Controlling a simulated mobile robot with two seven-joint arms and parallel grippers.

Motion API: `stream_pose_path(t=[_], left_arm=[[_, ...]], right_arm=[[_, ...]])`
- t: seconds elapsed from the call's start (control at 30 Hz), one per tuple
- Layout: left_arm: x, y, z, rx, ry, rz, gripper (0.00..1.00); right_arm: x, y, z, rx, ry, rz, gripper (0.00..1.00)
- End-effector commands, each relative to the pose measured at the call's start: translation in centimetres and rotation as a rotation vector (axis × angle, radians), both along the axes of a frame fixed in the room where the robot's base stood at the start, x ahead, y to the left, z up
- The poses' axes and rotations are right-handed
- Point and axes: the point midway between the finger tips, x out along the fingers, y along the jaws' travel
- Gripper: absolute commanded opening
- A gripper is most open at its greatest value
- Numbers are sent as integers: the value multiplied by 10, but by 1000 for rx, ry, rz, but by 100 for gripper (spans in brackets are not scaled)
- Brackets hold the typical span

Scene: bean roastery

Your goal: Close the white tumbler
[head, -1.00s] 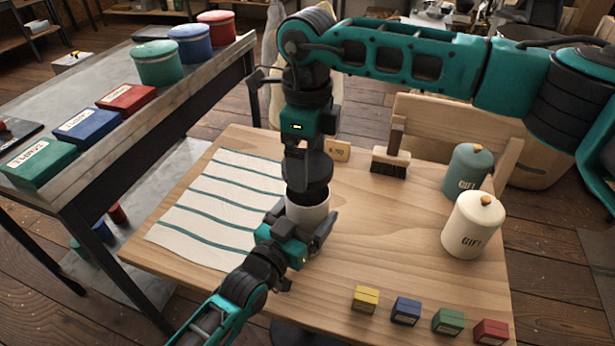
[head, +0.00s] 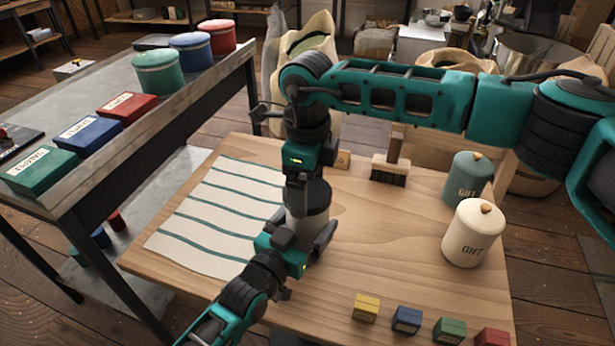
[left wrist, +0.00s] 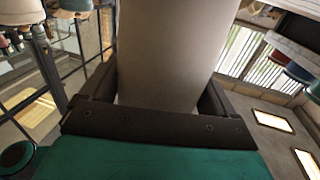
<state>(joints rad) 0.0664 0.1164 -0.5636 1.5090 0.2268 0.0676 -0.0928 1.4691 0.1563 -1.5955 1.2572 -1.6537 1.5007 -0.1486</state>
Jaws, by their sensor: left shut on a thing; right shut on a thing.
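The white tumbler (head: 308,227) stands upright over the table's middle, shaded by my arms. My left gripper (head: 299,244) is shut around its body; the left wrist view shows its pale wall (left wrist: 168,55) between the two fingers. My right gripper (head: 304,172) points straight down above the tumbler and is shut on a dark round lid (head: 309,195). The lid is at the tumbler's top with no clear gap visible. Whether it is fully seated cannot be told, as the rim is hidden.
A striped cloth (head: 222,215) lies left on the wooden table (head: 385,260). A brush (head: 391,165), a teal GIFT canister (head: 467,180) and a cream GIFT canister (head: 473,235) stand right. Several small boxes (head: 407,319) line the front edge. A side bench (head: 190,100) stands left.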

Motion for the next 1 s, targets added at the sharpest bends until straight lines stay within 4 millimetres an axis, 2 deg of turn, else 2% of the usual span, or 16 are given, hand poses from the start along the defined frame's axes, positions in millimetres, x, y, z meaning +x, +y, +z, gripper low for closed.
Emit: stream_pose_path(t=[1.0], left_arm=[[0,0,-1,2,1,0,35]], right_arm=[[0,0,-11,0,-1,1,64]])
